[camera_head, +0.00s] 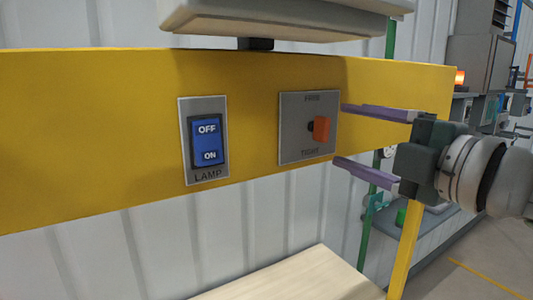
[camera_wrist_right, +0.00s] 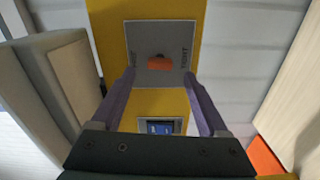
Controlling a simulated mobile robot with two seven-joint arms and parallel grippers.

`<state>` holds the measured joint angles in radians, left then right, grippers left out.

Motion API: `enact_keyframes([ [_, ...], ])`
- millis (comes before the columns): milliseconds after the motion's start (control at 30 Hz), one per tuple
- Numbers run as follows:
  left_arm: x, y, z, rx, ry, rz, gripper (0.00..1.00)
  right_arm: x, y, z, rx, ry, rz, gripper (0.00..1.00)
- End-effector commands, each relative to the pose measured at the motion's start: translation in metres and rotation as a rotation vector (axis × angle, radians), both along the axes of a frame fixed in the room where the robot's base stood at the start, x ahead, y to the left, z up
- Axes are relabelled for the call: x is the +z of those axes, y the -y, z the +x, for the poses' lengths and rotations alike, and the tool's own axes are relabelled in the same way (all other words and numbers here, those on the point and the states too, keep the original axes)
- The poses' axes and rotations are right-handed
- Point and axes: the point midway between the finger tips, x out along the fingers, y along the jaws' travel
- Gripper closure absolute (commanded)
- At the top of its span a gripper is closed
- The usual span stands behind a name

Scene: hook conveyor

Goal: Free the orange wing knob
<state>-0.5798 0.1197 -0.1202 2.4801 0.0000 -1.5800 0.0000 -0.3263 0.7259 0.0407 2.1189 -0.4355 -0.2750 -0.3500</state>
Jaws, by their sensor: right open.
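The orange wing knob (camera_head: 321,128) sits on a grey plate (camera_head: 293,145) on the yellow beam. The plate reads FREE at its top and TIGHT at its bottom. The knob stands out from the plate on a dark stem. My right gripper (camera_head: 342,135) comes in from the right, open, with its two purple fingers apart, one above and one below the knob's height. In the right wrist view the knob (camera_wrist_right: 159,62) shows between the open fingers (camera_wrist_right: 160,85) and beyond their tips, not held. My left gripper is not in view.
A blue OFF/ON lamp switch (camera_head: 209,142) is on the beam (camera_head: 90,130) left of the knob plate. A pale housing (camera_head: 280,18) hangs above the beam. A light wooden surface (camera_head: 295,280) lies below. Shelving with equipment (camera_head: 480,65) stands at the far right.

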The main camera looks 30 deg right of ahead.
Motion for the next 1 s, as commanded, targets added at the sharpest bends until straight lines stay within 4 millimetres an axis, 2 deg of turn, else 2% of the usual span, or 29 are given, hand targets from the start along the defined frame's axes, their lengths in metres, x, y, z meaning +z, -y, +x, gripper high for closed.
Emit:
enact_keyframes([
  [33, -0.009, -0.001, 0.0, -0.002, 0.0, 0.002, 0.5, -0.006, 0.0, -0.01, 0.001, -0.004, 0.0, 0.22],
  [200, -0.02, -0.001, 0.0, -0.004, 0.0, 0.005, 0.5, -0.005, 0.002, -0.032, 0.001, -0.004, 0.001, 0.22],
  [400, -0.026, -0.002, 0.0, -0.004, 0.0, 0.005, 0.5, -0.002, 0.004, -0.048, 0.0, -0.001, 0.002, 0.22],
  [1000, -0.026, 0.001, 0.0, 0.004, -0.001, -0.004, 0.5, 0.0, 0.004, -0.052, 0.0, 0.0, 0.001, 0.22],
])
